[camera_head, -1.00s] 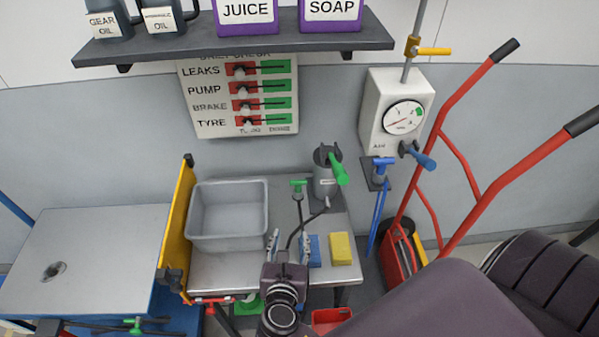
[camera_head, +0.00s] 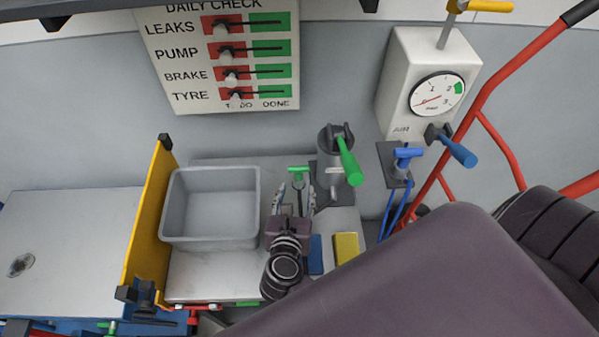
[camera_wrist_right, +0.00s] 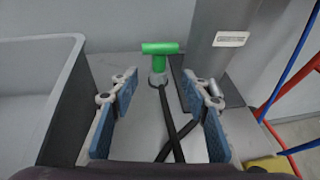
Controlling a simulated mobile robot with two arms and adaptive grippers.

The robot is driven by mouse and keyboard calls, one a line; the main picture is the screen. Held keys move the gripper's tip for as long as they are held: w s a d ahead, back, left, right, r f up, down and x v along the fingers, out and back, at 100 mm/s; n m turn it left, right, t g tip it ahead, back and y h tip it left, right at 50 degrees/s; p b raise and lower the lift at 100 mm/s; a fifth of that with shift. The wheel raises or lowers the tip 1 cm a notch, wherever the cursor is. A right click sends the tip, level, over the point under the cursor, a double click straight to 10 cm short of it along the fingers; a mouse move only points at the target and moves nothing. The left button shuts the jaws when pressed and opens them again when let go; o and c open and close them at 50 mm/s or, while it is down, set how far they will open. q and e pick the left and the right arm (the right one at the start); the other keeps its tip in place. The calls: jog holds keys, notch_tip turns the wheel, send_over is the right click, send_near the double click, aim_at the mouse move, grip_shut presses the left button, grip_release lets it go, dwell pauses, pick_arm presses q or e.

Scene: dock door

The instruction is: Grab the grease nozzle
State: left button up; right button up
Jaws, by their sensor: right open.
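The grease nozzle has a green T-shaped handle (camera_head: 298,174) and stands upright on the grey bench, beside the grey grease pump (camera_head: 328,178) with its green lever. In the right wrist view the nozzle (camera_wrist_right: 160,62) sits in a grey holder, with black hose below it. My right gripper (camera_head: 296,194) is open and empty, pointing at the nozzle from the near side. In the wrist view its blue-padded fingers (camera_wrist_right: 160,92) lie left and right of the nozzle's line, with the green handle just beyond the tips. My left gripper is not in view.
A grey bin (camera_head: 212,235) stands left of my right gripper, beside a yellow panel (camera_head: 150,225). A blue block (camera_head: 315,256) and a yellow block (camera_head: 346,248) lie on the right of the bench. A blue-handled air nozzle (camera_head: 407,154) hangs farther right.

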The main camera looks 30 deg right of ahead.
aim_at(298, 180)
jog(key=shift+w+d+f+b, duration=0.15)
jog(key=shift+w+d+f, duration=0.1)
jog(key=shift+f, duration=0.2)
jog(key=shift+w+d+f+b, duration=0.15)
jog(key=shift+w+f, duration=0.1)
jog(key=shift+f, duration=0.15)
jog(key=x, duration=0.2)
jog(key=shift+w+d+p, duration=0.1)
jog(key=shift+w+p, duration=0.2)
jog(key=x, duration=0.5)
jog(key=shift+p, duration=0.35)
grip_shut()
